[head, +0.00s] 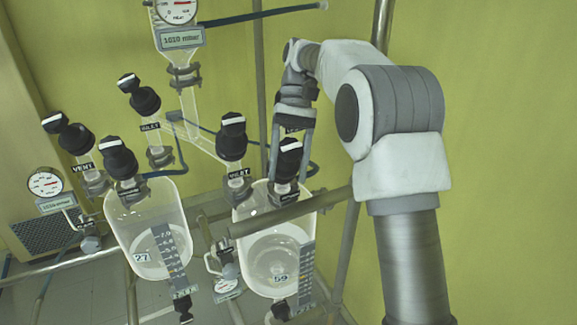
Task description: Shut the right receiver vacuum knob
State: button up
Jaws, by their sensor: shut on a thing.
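The right receiver (244,225) is a clear glass vessel with a "59" tag, at the lower middle of the head view. A black knob with a white bar (289,147), which I take for its vacuum knob, stands above its top; its label is not readable. The white bar lies nearly level, slightly tilted. My gripper (289,172) comes down from above and behind, with its two grey fingers on either side of this knob. It is shut on the knob. The exact contact is partly hidden by the knob itself.
An inlet knob (232,122) stands close left of my gripper. A partly covered label shows behind the fingers. The left receiver (120,225) has several similar knobs. A gauge reading 1010 mbar (181,39) hangs above.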

jog(key=o, duration=1.3)
jog(key=shift+f, duration=0.2)
jog(key=shift+o, duration=0.4)
jog(key=shift+r, duration=0.1)
